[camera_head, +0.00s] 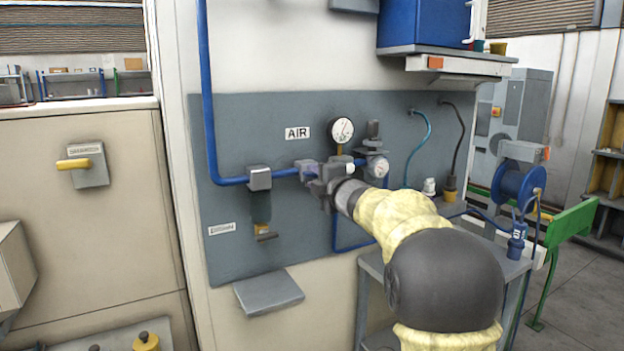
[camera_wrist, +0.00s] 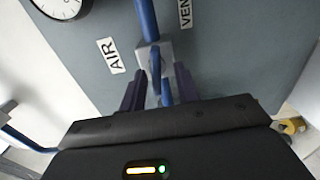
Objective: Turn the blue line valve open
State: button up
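The blue air line (camera_head: 207,110) runs down the grey panel and turns right toward my gripper (camera_head: 308,168). In the wrist view the line (camera_wrist: 147,18) enters a small grey valve body (camera_wrist: 150,53). A narrow blue part, seemingly the valve's handle (camera_wrist: 156,76), lies between the fingers of my gripper (camera_wrist: 159,90). The two dark fingers stand apart on either side of it, with a gap still showing; contact is not clear. In the head view my gripper and wrist hide the valve, so its handle position cannot be told there.
The AIR label (camera_head: 297,133) and a round gauge (camera_head: 341,130) are above my gripper. A second gauge (camera_head: 377,167) and a regulator stand close to its right. A grey box (camera_head: 259,178) sits on the line at left. A grey bench (camera_head: 372,266) stands below.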

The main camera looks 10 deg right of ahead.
jog(key=b+v, duration=0.1)
jog(key=v, duration=1.6)
jog(key=shift+s+b, duration=0.25)
jog(key=shift+b, duration=0.15)
jog(key=shift+a, duration=0.1)
